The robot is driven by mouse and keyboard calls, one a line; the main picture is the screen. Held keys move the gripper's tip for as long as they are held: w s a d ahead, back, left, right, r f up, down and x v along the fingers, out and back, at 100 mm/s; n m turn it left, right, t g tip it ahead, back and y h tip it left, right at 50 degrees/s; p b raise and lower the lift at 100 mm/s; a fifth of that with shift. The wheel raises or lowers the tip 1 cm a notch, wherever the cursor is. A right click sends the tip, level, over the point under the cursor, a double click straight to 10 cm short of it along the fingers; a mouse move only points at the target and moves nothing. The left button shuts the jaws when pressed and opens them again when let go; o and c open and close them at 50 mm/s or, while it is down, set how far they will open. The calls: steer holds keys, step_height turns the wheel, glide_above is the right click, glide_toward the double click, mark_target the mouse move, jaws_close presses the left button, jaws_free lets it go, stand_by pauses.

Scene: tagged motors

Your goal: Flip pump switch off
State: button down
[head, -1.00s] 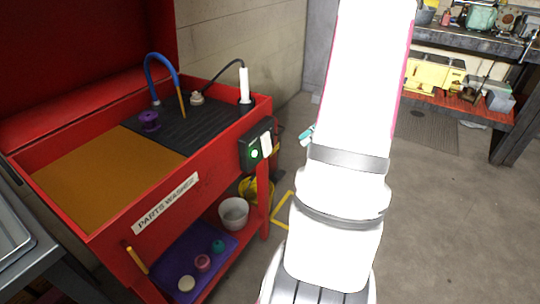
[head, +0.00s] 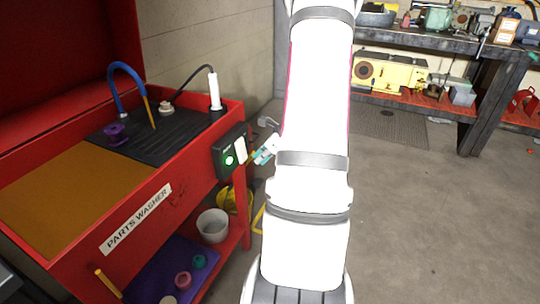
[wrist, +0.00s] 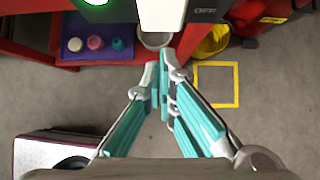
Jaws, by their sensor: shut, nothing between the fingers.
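The pump switch box (head: 228,153) is a dark box on the right end of the red parts washer (head: 150,222). It has a lit green light (head: 229,160) and a white rocker plate (head: 240,150). In the wrist view the white rocker (wrist: 162,12) is at the top edge, partly cut off, with a dark part marked OFF (wrist: 205,10) to its right. My gripper (wrist: 160,75) has teal fingers that are shut and empty, below the rocker in the picture and apart from it. In the head view my gripper (head: 263,154) shows just right of the box, partly hidden by my arm.
A white bucket (head: 213,226) and a purple tray (head: 160,270) with small round parts sit on the washer's lower shelf. A yellow bucket (wrist: 213,42) is on the floor behind. A workbench (head: 440,45) stands at the back right. The floor between is open.

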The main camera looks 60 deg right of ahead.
mark_target(241, 150)
steer(key=shift+w+f, duration=0.1)
steer(key=shift+w, duration=1.15)
steer(key=shift+f+b, duration=0.1)
steer(key=shift+b, duration=0.3)
steer(key=b, duration=0.1)
steer(key=t+b, duration=0.1)
steer(key=shift+w+a+f+b, duration=0.1)
steer(key=shift+w+f+b, duration=0.1)
steer(key=shift+w+b, duration=0.15)
steer(key=shift+r, duration=0.2)
